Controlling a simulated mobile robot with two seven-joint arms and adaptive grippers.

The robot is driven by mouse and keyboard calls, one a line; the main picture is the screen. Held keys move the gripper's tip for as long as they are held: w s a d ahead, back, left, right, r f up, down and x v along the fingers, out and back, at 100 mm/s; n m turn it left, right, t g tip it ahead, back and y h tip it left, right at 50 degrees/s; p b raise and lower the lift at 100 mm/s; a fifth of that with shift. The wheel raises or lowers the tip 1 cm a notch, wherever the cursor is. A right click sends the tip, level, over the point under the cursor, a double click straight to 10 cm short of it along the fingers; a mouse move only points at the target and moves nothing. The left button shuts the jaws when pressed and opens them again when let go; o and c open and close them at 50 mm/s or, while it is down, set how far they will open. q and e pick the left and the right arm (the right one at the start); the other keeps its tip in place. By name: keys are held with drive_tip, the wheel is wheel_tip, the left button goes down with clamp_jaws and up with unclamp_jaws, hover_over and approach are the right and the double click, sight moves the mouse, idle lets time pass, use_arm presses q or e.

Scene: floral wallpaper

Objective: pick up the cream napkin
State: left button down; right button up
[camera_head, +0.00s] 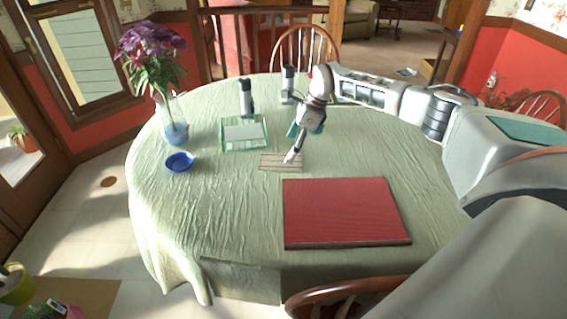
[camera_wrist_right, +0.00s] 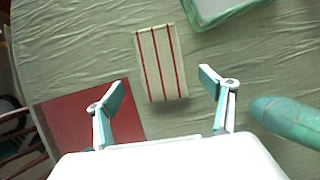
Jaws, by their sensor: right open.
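The cream napkin (camera_head: 274,162) lies flat on the cloth-covered table, left of my right gripper (camera_head: 291,157) in the head view. In the right wrist view the napkin (camera_wrist_right: 160,62) is cream with red stripes and lies ahead of the open fingers. My right gripper (camera_wrist_right: 167,98) is open, with nothing between its fingertips. In the head view its fingertips are by the napkin's right end; their height above the cloth is hard to tell. My left gripper is not in view.
A green-rimmed tray (camera_head: 262,147) stands just behind the napkin. A blue bowl (camera_head: 179,161) and a flower vase (camera_head: 175,131) are to the left. A red mat (camera_head: 340,212) lies in front. Dark upright objects (camera_head: 246,98) stand at the back.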

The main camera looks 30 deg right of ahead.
sight(283, 163)
drive_tip(key=x, duration=0.5)
drive_tip(key=shift+d+f, duration=0.15)
drive_tip(key=shift+f, duration=0.2)
drive_tip(key=shift+s, duration=0.1)
drive_tip(key=c, duration=1.3)
